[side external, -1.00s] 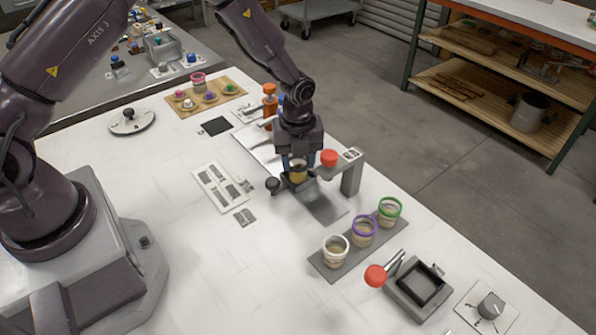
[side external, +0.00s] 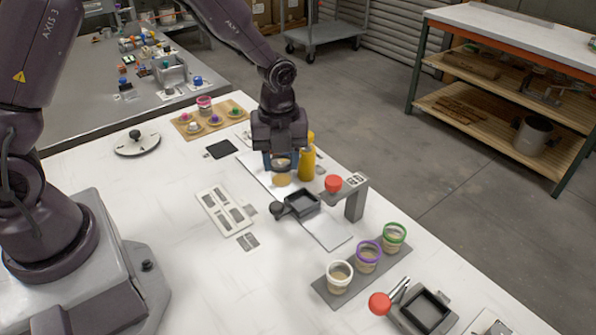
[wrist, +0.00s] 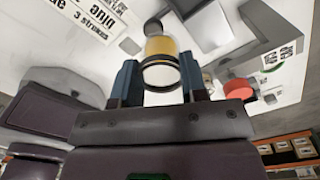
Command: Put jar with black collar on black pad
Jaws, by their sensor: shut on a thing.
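My gripper (side external: 282,162) is shut on the jar with the black collar (side external: 282,180), holding it above the light plate on the table. In the wrist view the jar (wrist: 161,47) sits between the two blue fingers of my gripper (wrist: 160,78), with its dark ring toward me and amber contents showing. The black pad (side external: 221,149) is a flat dark square on the white table, left of and behind my gripper. Nothing stands on the pad.
A yellow bottle (side external: 308,160) is close to my gripper's right. A grey rack (side external: 334,290) holds white-, purple- and green-collared jars. A wooden tray (side external: 182,127) lies beyond the pad.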

